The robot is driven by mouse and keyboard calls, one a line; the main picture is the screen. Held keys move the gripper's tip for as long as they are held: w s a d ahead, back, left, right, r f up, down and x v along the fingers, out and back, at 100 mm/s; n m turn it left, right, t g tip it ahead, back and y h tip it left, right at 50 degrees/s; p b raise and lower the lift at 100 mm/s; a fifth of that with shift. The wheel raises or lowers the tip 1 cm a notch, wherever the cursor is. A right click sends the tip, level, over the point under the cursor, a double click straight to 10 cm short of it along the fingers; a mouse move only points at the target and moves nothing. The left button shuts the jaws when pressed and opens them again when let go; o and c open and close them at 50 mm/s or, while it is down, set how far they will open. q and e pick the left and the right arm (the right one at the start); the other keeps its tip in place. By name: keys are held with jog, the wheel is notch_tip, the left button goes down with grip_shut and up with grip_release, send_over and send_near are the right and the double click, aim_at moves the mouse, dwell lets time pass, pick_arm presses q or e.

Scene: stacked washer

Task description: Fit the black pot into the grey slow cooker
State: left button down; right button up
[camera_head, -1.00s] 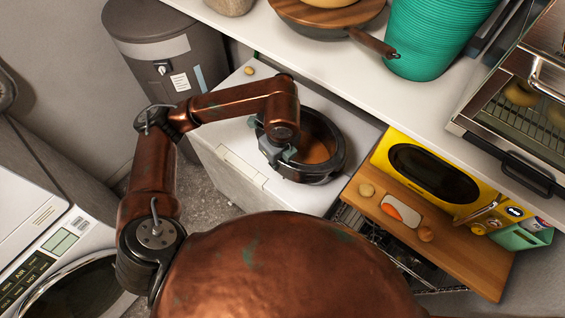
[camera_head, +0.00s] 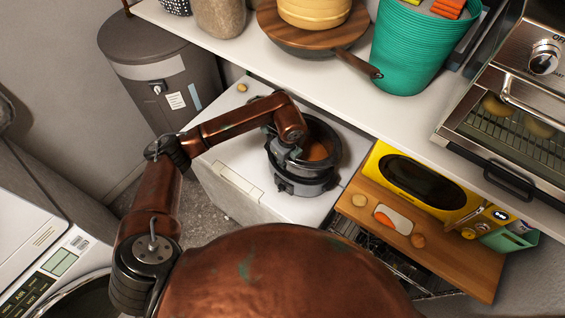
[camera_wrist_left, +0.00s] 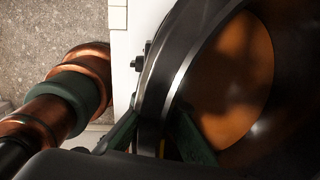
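The black pot (camera_head: 329,133) has an orange-brown inside and shows at the white counter, over the grey slow cooker (camera_head: 305,186). The cooker has a small dark knob low on its front. The pot's rim stands above the cooker's body; I cannot tell how deep the pot sits in it. My left gripper (camera_head: 281,147) is at the pot's left side. In the left wrist view its green fingers (camera_wrist_left: 157,138) lie on either side of the pot's wall (camera_wrist_left: 178,72), one inside and one outside. My right gripper is not in view.
A white shelf (camera_head: 300,72) behind holds a wooden-lidded pan (camera_head: 312,38) and a teal basket (camera_head: 415,50). A yellow appliance (camera_head: 410,172) and a wooden board (camera_head: 440,250) are to the right. A grey bin (camera_head: 160,65) stands at the left.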

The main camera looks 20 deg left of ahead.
pick_arm(q)
notch_tip(320, 180, down, 3)
jog(key=shift+f, duration=0.2)
jog(key=shift+w+a+f, duration=0.1)
jog(key=shift+w+f, duration=0.05)
jog(key=shift+f, duration=0.15)
jog(key=shift+s, duration=0.2)
jog(key=c, duration=2.2)
grip_release()
jog(key=shift+s+d, duration=0.1)
jog(key=shift+d, duration=0.1)
jog(key=shift+o, duration=0.2)
jog(key=shift+a, duration=0.1)
